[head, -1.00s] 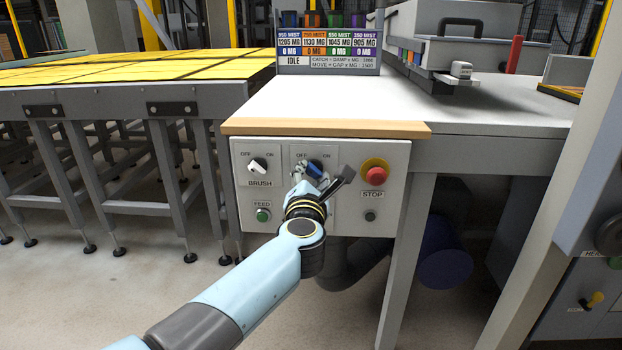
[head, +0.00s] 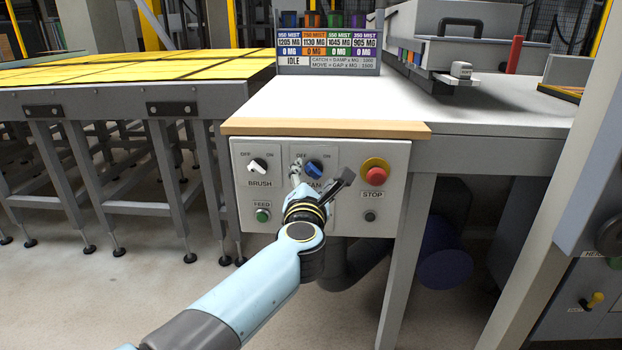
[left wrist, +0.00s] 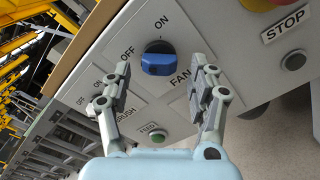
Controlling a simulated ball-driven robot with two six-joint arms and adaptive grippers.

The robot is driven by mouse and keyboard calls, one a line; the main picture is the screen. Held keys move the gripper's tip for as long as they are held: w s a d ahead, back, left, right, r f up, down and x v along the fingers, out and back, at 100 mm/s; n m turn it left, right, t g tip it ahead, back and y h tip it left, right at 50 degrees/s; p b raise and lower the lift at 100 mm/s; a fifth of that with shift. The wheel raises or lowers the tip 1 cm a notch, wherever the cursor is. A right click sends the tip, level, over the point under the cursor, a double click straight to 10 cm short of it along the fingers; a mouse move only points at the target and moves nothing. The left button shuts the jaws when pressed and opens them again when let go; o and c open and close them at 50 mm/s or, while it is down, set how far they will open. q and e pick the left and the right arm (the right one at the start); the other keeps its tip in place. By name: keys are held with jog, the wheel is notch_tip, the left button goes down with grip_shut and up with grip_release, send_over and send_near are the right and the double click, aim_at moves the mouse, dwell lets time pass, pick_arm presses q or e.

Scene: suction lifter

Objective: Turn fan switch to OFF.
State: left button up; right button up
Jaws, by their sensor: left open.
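The blue fan switch knob (head: 314,169) is on the grey control panel, under small OFF and ON labels. In the left wrist view the knob (left wrist: 158,60) sits above FAN, and its bar slants with one end toward the OFF side. My left gripper (head: 320,184) is just in front of and below the knob, hiding part of the FAN label. Its two fingers (left wrist: 160,76) are spread to either side of the knob in the wrist view, with visible gaps, and hold nothing. My right gripper is not in view.
The panel (head: 240,190) also carries a white BRUSH knob (head: 257,166), a green FEED button (head: 263,215) and a red STOP button (head: 375,172) close right of my gripper. A wooden edge (head: 325,129) projects above. A display reading IDLE (head: 329,52) stands on the worktop.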

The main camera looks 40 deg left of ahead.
pick_arm(q)
jog(key=v, duration=0.7)
dwell(0.3)
